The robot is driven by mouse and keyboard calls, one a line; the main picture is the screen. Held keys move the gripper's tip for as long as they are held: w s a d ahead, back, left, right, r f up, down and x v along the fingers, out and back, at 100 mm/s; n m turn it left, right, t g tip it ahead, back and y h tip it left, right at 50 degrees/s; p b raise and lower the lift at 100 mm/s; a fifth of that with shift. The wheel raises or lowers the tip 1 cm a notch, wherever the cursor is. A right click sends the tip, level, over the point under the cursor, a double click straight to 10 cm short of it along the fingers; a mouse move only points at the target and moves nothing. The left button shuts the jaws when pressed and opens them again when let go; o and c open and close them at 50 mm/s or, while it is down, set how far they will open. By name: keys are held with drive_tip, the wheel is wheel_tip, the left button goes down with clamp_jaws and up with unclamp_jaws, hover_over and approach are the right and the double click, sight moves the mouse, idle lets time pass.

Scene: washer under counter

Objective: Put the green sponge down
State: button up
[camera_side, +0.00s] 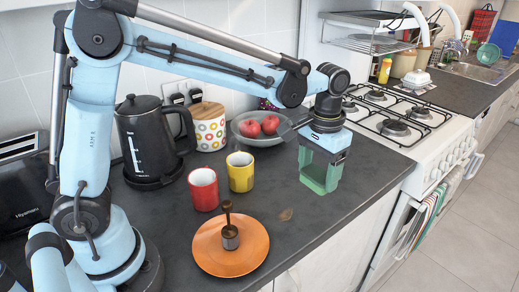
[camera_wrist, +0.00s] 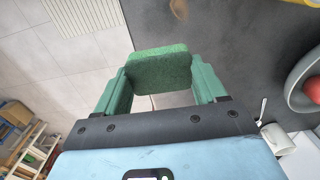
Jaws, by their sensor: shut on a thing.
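The green sponge (camera_wrist: 160,70) is a rough, rounded block held between the two green fingers of my gripper (camera_wrist: 160,84) in the wrist view. My gripper is shut on it, one finger on each side. In the side view my gripper (camera_side: 321,176) points down at the right part of the dark counter (camera_side: 310,220), close to its front edge. There the sponge is hard to tell from the green fingers. I cannot tell whether the sponge touches the counter.
A grey bowl with red apples (camera_side: 262,128) stands left of my gripper. A yellow mug (camera_side: 240,172), a red mug (camera_side: 203,189) and an orange plate (camera_side: 222,255) are further left and nearer. The white stove (camera_side: 420,140) is right. Counter in front of the gripper is mostly clear.

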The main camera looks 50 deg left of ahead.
drive_tip(key=d, duration=0.2)
drive_tip(key=shift+s+d+r, duration=0.3)
drive_tip(key=shift+s, duration=0.1)
drive_tip(key=w+a+f, duration=0.2)
drive_tip(key=a, duration=0.1)
drive_tip(key=w+a+f, duration=0.2)
drive_tip(key=a, duration=0.1)
drive_tip(key=w+a+f, duration=0.2)
drive_tip(key=a, duration=0.1)
drive_tip(key=shift+w+a+f, duration=0.1)
drive_tip(key=shift+w+f, duration=0.1)
drive_tip(key=shift+f, duration=2.15)
drive_tip(key=shift+f, duration=0.15)
drive_tip(key=o, duration=1.1)
